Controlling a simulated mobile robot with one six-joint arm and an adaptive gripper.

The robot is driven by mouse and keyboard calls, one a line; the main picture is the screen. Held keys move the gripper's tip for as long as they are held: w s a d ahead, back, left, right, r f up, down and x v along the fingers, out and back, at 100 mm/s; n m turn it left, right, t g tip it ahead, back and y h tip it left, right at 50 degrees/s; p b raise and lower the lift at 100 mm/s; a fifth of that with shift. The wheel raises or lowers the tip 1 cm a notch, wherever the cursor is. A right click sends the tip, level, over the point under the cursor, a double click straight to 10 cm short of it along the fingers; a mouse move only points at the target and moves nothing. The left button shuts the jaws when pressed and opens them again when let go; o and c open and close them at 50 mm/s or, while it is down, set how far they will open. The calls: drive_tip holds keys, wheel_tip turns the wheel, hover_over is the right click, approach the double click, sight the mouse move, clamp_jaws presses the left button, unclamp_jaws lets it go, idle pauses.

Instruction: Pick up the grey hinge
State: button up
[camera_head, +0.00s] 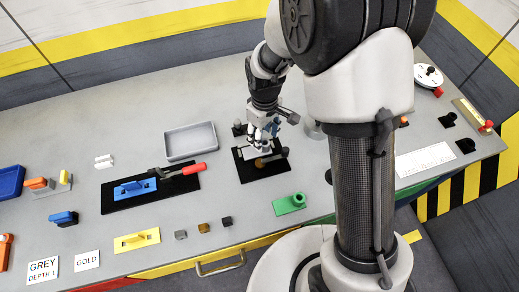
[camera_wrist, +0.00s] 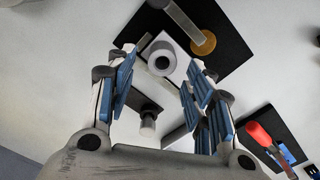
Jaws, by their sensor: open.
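My gripper (camera_head: 262,137) is over a black mat (camera_head: 262,173) near the middle of the bench, pointing down. In the wrist view my gripper (camera_wrist: 162,75) is open, with its blue-padded fingers spread. Between the fingertips is a pale grey plate with a grey ring-shaped part (camera_wrist: 161,58), which may be the grey hinge; I cannot tell for sure. It lies by the black mat's edge, and no finger clearly touches it. A grey bar (camera_wrist: 184,22) with a brass disc (camera_wrist: 203,43) lies on the mat. In the head view my gripper partly hides these parts.
A dark part with a pale knob (camera_wrist: 147,123) is below the ring part in the wrist view. A red-handled tool (camera_head: 193,169) and blue part (camera_head: 134,188) lie on a mat to the left. A grey tray (camera_head: 190,154) is nearby. A green part (camera_head: 290,204) is in front.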

wheel_tip(320, 180, down, 3)
drive_tip(key=shift+f+b, duration=0.1)
drive_tip(key=shift+b, duration=0.25)
drive_tip(key=shift+s, duration=0.1)
drive_tip(key=shift+c, duration=0.2)
clamp_jaws()
